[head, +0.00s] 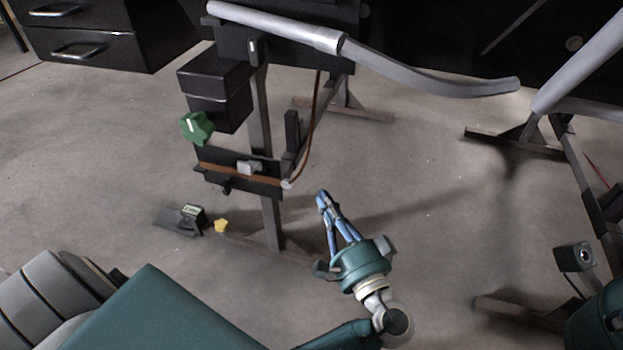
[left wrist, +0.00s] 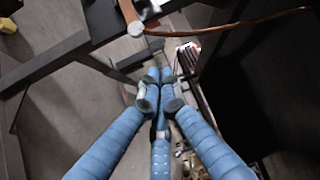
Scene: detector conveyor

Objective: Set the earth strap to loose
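A copper-coloured strap or bar (head: 225,172) runs along a black bracket on the stand, with a grey clamp-like piece (head: 250,167) on it. A thin copper cable (head: 314,122) runs from a pale round end (head: 287,184) at the bracket's right up to the conveyor frame. In the left wrist view the round end (left wrist: 136,28) and cable (left wrist: 235,25) show ahead of the fingers. My left gripper (head: 322,199) has its blue fingertips together, with nothing seen between them. It is right of and slightly below the round end, apart from it. My right gripper is not in view.
A green knob (head: 197,127) sits below a black box (head: 215,90). A small black device (head: 182,219) and a yellow knob-like piece (head: 221,226) are low by the stand's foot (head: 277,256). A grey tube (head: 430,87) crosses above.

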